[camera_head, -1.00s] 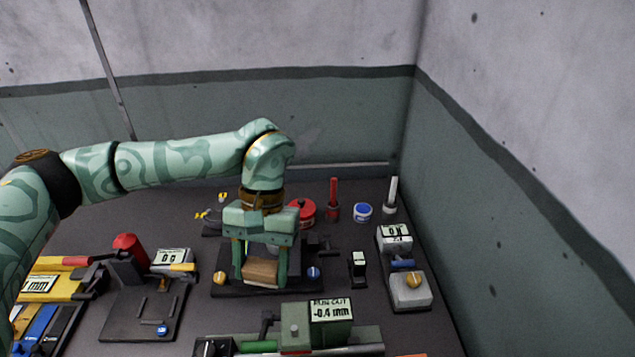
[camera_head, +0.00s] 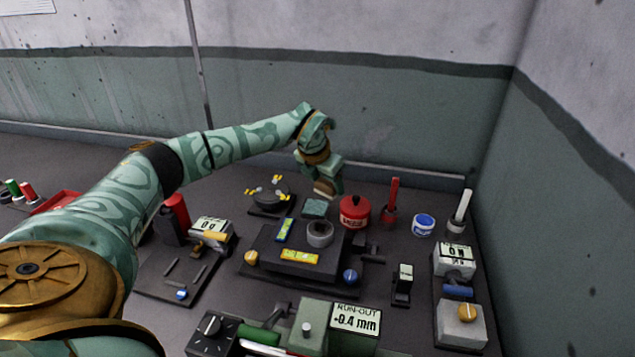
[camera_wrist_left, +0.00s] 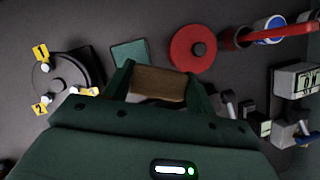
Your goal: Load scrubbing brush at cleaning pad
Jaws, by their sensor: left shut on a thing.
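My left gripper (camera_head: 326,190) is shut on the scrubbing brush (camera_head: 323,189), a brown wooden block with paler bristles beneath. In the left wrist view the brush (camera_wrist_left: 158,85) sits between the two green fingers. The cleaning pad (camera_head: 315,208), a small teal square, lies on the bench just below and in front of the brush. It also shows in the left wrist view (camera_wrist_left: 130,54), just beyond the left finger. The brush is held above the bench, near the pad; whether they touch cannot be told. My right gripper is not in view.
A red lidded can (camera_head: 355,212) stands right of the pad. A dark round fixture with yellow tags (camera_head: 268,193) is to the left. A black fixture with a grey ring (camera_head: 319,235) is in front. Red and white upright tools and a blue-lidded tub (camera_head: 423,224) stand further right.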

